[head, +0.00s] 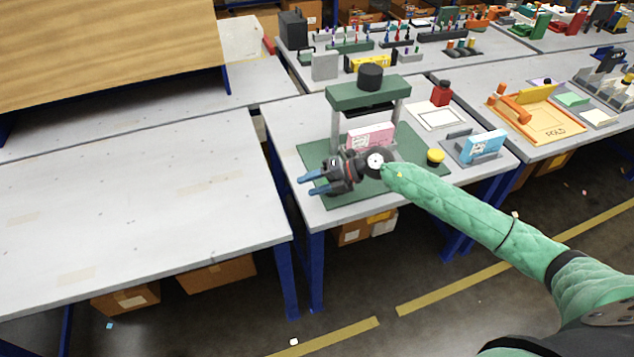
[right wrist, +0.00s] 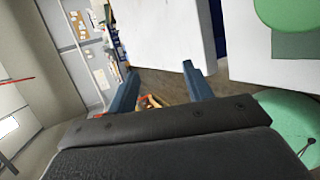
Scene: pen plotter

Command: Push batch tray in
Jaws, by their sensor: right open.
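A green machine (head: 368,94) with grey posts, a dark top knob and a green base mat (head: 316,157) stands on the middle table. A pink and white block (head: 370,137) sits under its crossbar; I cannot tell whether this is the batch tray. My right gripper (head: 308,185) is in front of the machine, over the mat's near left part, its blue fingers pointing left. It is open and empty, with a gap between its fingers in the right wrist view (right wrist: 160,72). My right wrist hides part of the mat. My left gripper is out of view.
A yellow button (head: 435,157) and a light blue box in a grey holder (head: 484,147) are right of the machine. The left table (head: 140,200) is mostly bare. Several stations line the back tables.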

